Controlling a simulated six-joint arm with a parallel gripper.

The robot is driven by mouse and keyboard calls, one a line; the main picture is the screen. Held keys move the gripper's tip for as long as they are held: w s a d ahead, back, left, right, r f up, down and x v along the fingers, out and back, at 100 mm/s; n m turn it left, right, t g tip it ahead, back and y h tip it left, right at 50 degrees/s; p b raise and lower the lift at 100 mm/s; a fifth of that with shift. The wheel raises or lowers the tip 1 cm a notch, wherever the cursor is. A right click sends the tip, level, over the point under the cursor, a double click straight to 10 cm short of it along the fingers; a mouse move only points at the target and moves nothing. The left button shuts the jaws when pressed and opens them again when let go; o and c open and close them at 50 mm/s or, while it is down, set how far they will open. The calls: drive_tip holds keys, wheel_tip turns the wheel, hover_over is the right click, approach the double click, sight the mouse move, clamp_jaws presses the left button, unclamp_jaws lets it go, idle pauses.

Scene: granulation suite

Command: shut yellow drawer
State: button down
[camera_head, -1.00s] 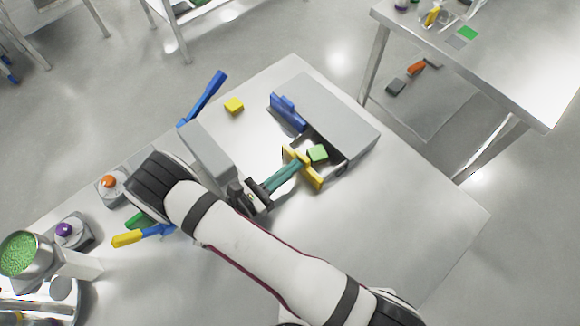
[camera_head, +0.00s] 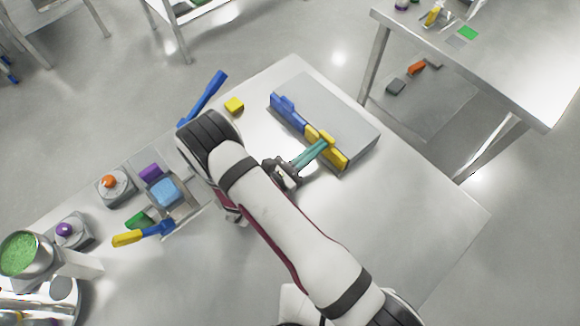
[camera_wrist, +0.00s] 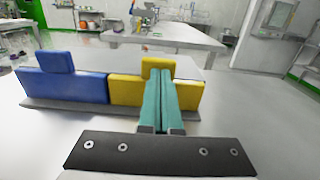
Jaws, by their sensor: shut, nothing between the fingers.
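The yellow drawer (camera_head: 333,153) sits in the grey cabinet (camera_head: 335,104), its front in line with the blue drawer front (camera_head: 288,112) beside it. In the wrist view the yellow front (camera_wrist: 128,90) stands right of the blue front (camera_wrist: 66,86), with no visible gap behind it. My gripper (camera_head: 324,145) has its teal fingers shut together, with nothing between them. The fingertips reach the yellow front near its raised handle tab (camera_wrist: 158,64) and appear to touch it; they hide part of that front. The drawer's inside is hidden.
A yellow block (camera_head: 234,105) and a blue-handled bar (camera_head: 205,98) lie left of the cabinet. A tray with a light blue block (camera_head: 166,192), an orange button (camera_head: 109,181) and a purple button (camera_head: 65,229) stand at the left. The table right of my arm is clear.

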drive_tip(key=shift+w+d, duration=0.1)
drive_tip(key=shift+w, duration=0.2)
drive_tip(key=v, duration=1.4)
drive_tip(key=shift+s, duration=0.3)
drive_tip(key=s+d+r+m+g+y, duration=0.1)
drive_tip(key=s+d+r+m+g, duration=0.2)
drive_tip(key=d+r+m+g, duration=0.4)
drive_tip(key=s+d+r+m+g, duration=0.3)
drive_tip(key=d+r+m+g, duration=0.25)
drive_tip(key=m+g, duration=0.2)
drive_tip(key=s+r+m+y, duration=0.2)
drive_tip(key=s+m+y, duration=0.2)
drive_tip(key=m, duration=0.5)
drive_tip(key=s+r+m+t+y, duration=0.1)
drive_tip(key=s+r+m+y, duration=0.2)
drive_tip(key=m+y, duration=0.6)
drive_tip(key=shift+s+r+y, duration=0.3)
drive_tip(key=shift+s, duration=0.25)
